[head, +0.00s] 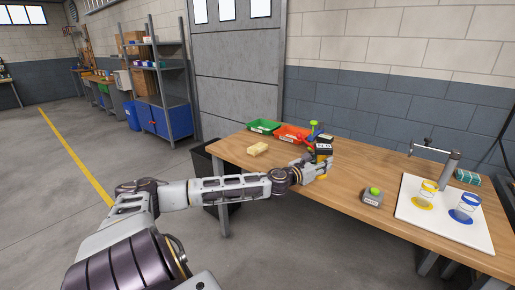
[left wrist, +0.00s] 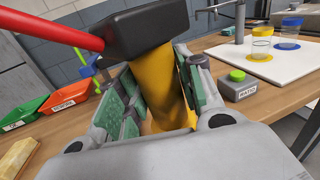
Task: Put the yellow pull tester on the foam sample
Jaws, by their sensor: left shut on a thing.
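My right gripper is out of view.
A green bin (head: 263,127) and an orange bin (head: 291,132) stand at the table's back. A grey box with a green button (head: 371,197) sits right of the gripper. Farther right, a white board (head: 450,235) holds two cups. Bare wood surrounds the foam sample.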

